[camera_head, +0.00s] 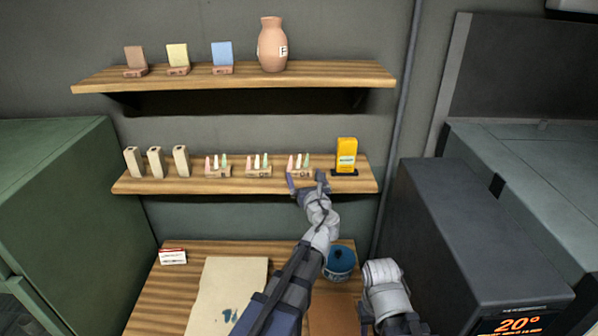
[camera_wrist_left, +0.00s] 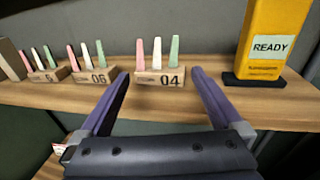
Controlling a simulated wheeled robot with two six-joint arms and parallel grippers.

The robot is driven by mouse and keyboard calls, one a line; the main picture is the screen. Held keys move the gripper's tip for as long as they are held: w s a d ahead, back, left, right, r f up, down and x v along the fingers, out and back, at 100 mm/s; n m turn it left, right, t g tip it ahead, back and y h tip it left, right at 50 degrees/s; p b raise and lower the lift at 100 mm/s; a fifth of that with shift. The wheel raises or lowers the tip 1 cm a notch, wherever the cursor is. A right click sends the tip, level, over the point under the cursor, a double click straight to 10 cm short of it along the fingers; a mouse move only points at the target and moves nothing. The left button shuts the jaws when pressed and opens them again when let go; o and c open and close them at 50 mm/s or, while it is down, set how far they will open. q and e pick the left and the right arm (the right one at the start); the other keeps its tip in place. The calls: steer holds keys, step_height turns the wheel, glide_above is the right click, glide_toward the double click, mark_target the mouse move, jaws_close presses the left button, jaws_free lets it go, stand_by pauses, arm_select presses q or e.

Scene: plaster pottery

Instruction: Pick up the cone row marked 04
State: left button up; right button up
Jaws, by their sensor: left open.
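The cone row marked 04 (camera_wrist_left: 158,79) is a small wooden block with pink, white and green cones standing in it. It stands upright on the middle shelf and also shows in the head view (camera_head: 300,172). My left gripper (camera_head: 307,181) is open and empty in front of it. In the left wrist view the two fingers (camera_wrist_left: 160,88) lie to either side of the block, with gaps between. Its marked face is unobstructed. My right gripper is not seen; only part of the right arm shows at the lower right.
Cone row 05 (camera_wrist_left: 93,76) stands close left, with another row (camera_wrist_left: 47,75) beyond. A yellow READY block (camera_wrist_left: 264,42) on a dark base stands to the right. The middle shelf (camera_head: 150,186) has an upper shelf (camera_head: 330,72) above it. A blue jar (camera_head: 340,263) sits below.

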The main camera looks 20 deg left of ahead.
mark_target(299, 166)
arm_select(q)
steer(key=x, duration=0.5)
steer(key=shift+a, duration=0.25)
steer(key=shift+s, duration=0.2)
steer(key=shift+c, duration=0.5)
steer(key=c, duration=1.2)
